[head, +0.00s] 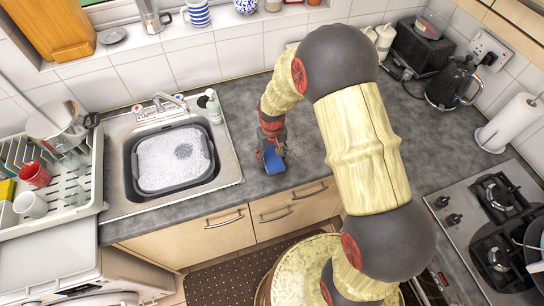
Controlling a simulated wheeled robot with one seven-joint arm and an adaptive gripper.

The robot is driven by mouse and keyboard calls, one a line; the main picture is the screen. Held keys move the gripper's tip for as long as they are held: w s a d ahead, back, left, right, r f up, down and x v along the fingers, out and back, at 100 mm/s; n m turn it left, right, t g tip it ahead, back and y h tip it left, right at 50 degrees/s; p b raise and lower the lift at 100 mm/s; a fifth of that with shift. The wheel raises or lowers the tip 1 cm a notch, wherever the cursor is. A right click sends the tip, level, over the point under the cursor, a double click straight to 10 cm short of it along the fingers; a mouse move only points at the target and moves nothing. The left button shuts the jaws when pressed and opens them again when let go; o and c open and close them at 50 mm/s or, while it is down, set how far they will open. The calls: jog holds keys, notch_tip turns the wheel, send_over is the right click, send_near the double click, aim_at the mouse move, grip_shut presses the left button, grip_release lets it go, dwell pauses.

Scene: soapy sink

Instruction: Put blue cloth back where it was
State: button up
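The blue cloth (273,163) is a small blue bundle over the grey worktop, right of the sink. My gripper (271,152) points down right at the cloth, with its fingers at the cloth's sides. I cannot tell whether the fingers are pressed on it, or whether the cloth touches the worktop. The sink (233,160) is steel and holds a dark basin (133,170) filled with white suds.
A soap bottle (214,107) stands at the sink's back right corner, near the tap (160,103). A dish rack (90,180) with mugs is at the left. A kettle (452,85), paper roll (510,122) and hob (470,225) are at the right. Worktop around the cloth is clear.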

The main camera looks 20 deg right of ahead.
jog(key=o, duration=0.4)
jog(key=shift+c, duration=0.2)
jog(key=shift+r, duration=0.15)
notch_tip(320, 180, up, 12)
jog(key=p, duration=0.1)
notch_tip(320, 180, up, 9)
jog(key=t, duration=0.1)
send_over(272, 157)
jog(key=s, duration=0.3)
jog(key=s+r+t, duration=0.4)
jog(key=s+r, duration=1.1)
jog(key=s, duration=0.4)
jog(key=shift+r+t, duration=0.3)
jog(key=shift+r, duration=0.05)
